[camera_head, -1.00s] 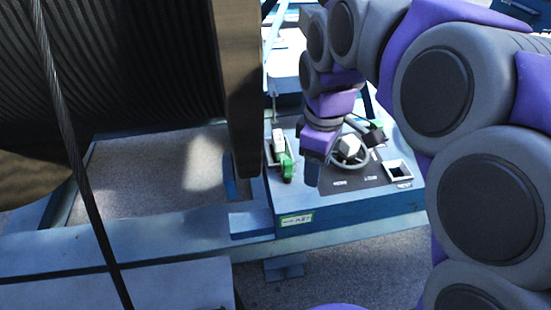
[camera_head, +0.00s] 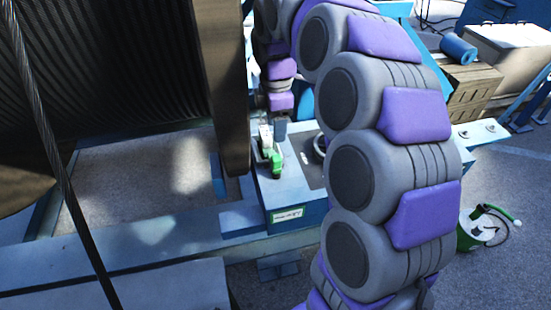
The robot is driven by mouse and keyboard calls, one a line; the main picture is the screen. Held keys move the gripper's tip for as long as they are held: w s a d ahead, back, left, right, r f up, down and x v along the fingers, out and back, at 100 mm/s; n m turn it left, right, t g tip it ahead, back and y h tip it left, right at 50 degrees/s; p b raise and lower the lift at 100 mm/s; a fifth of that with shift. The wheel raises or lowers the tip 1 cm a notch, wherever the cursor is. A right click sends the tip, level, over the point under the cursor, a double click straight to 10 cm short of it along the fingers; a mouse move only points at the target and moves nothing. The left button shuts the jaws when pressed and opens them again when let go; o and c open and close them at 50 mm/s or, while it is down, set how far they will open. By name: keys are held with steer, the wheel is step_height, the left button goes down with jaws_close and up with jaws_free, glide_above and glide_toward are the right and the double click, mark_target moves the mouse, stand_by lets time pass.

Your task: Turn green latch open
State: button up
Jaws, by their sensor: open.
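The green latch (camera_head: 276,160) stands on top of the blue control box (camera_head: 290,194), near its left end. A white part (camera_head: 265,138) sits at its upper left. My gripper (camera_head: 281,131) points down just behind and above the latch in the picture. It is open, with nothing seen between its fingers. I cannot tell whether it touches the latch. My arm hides much of the box's right side.
A large dark cable reel (camera_head: 110,70) fills the left, its flange (camera_head: 222,90) close to the latch. A handwheel (camera_head: 319,146) shows partly beside my arm. A wooden crate (camera_head: 470,95) and a green-and-white container (camera_head: 474,232) stand at the right.

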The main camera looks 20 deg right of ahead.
mark_target(276, 157)
step_height(276, 157, down, 12)
steer(key=shift+b, duration=1.05)
steer(key=shift+c, duration=0.2)
steer(key=c, duration=0.9)
